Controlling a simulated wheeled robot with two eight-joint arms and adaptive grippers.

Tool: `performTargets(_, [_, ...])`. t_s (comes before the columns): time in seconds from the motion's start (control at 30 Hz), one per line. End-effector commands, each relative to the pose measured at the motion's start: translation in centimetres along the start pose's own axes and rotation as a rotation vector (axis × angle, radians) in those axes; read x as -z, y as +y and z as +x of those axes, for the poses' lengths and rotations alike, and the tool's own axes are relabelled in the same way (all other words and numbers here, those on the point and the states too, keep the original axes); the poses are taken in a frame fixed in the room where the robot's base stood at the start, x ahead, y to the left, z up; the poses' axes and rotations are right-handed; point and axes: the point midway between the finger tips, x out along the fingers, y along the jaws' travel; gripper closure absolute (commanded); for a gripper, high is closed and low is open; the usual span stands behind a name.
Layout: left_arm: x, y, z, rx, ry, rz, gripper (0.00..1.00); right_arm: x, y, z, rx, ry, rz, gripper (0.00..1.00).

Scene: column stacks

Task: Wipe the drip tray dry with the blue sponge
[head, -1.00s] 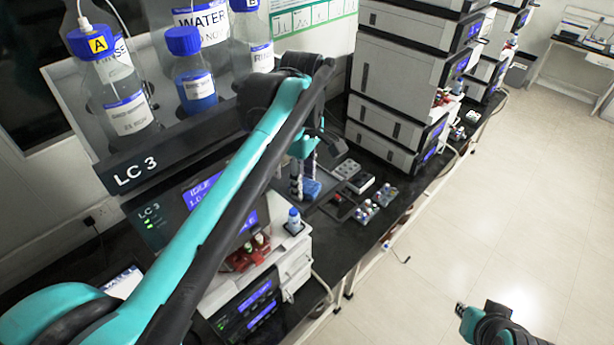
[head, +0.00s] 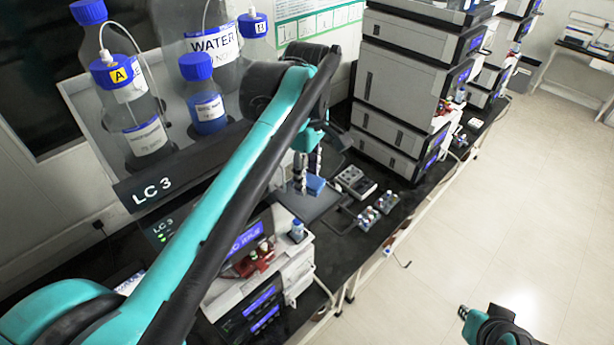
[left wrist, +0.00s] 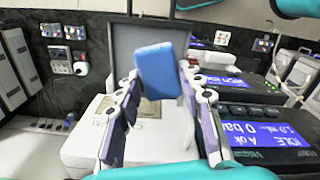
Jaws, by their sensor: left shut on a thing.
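My left gripper (head: 308,176) is shut on the blue sponge (head: 316,185). In the left wrist view the sponge (left wrist: 158,70) sits between the tips of the two fingers (left wrist: 160,98). The drip tray (head: 318,207) is a flat dark grey square on the black bench, partly hidden by my left arm. It also shows as a grey panel behind the sponge in the left wrist view (left wrist: 128,45). I cannot tell whether the sponge touches it. My right gripper (head: 464,312) is low at the right, over the floor, away from the bench; its jaws are too small to read.
An instrument stack with screens and a small bottle (head: 297,230) stands in front of the tray. Vial racks (head: 368,217) and a grey block (head: 354,180) lie right of it. A tall stack (head: 412,80) stands behind. Labelled bottles (head: 205,95) are at upper left. The floor is clear.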

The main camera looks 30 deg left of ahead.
Motion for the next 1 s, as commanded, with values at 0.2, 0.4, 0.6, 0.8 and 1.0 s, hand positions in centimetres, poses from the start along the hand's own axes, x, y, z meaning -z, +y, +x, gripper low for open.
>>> performTargets(0.2, [0.0, 0.0, 0.0, 0.000, 0.000, 0.000, 0.86, 0.0, 0.0, 0.0, 0.000, 0.000, 0.000, 0.86])
performTargets(0.4, [0.0, 0.0, -1.7, 0.000, 0.000, 0.000, 0.86, 0.8, 0.0, -1.1, 0.000, 0.000, 0.000, 0.86])
performTargets(0.6, [0.0, 0.0, -3.0, 0.000, 0.000, 0.000, 0.86, 1.3, 0.0, -1.9, 0.000, 0.000, 0.000, 0.86])
performTargets(0.8, [0.0, 0.0, -2.9, 0.000, 0.000, 0.000, 0.86, 1.2, 0.0, -1.7, 0.000, 0.000, 0.000, 0.86])
performTargets(1.0, [0.0, 0.0, -2.9, 0.000, 0.000, 0.000, 0.86, 1.2, 0.0, -1.7, 0.000, 0.000, 0.000, 0.86])
